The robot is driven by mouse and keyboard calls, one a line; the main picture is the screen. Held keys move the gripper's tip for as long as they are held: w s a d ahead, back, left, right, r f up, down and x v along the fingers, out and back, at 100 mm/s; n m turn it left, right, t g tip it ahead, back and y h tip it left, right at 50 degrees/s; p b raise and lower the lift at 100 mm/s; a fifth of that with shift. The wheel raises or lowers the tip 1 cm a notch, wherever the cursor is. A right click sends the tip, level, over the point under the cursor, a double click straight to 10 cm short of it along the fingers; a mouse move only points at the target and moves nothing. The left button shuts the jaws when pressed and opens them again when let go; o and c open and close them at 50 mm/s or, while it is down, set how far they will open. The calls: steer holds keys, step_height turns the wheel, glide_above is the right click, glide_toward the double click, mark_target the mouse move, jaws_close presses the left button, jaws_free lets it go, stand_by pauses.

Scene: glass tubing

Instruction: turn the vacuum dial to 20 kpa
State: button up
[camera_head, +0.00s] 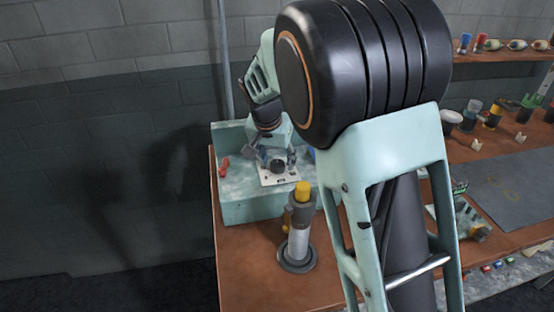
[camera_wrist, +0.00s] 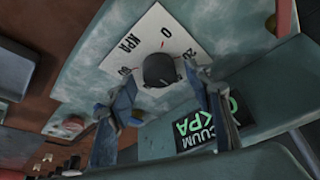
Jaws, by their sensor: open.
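The vacuum dial is a dark round knob (camera_wrist: 158,70) on a white scale plate (camera_wrist: 113,55) marked KPA, with a 0 and other numbers partly legible. A small red mark shows beside the knob; I cannot read its setting surely. In the head view the knob (camera_head: 278,166) sits on the plate on top of a pale green box (camera_head: 250,208). My gripper (camera_wrist: 160,80) is open, its fingers on either side of the knob; I cannot tell whether they touch it. A dark display (camera_wrist: 190,128) with green letters, partly hidden by a finger, seems to read vacuum 0 KPA.
A cylinder with a yellow top (camera_head: 302,192) stands on the brown bench (camera_head: 250,275) in front of the box. A grey mat (camera_head: 510,185) and several small items are on the right bench. My arm hides the middle.

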steer(key=shift+w+f, duration=0.1)
steer(key=shift+f, duration=0.2)
steer(key=c, duration=1.2)
steer(key=shift+o, duration=0.2)
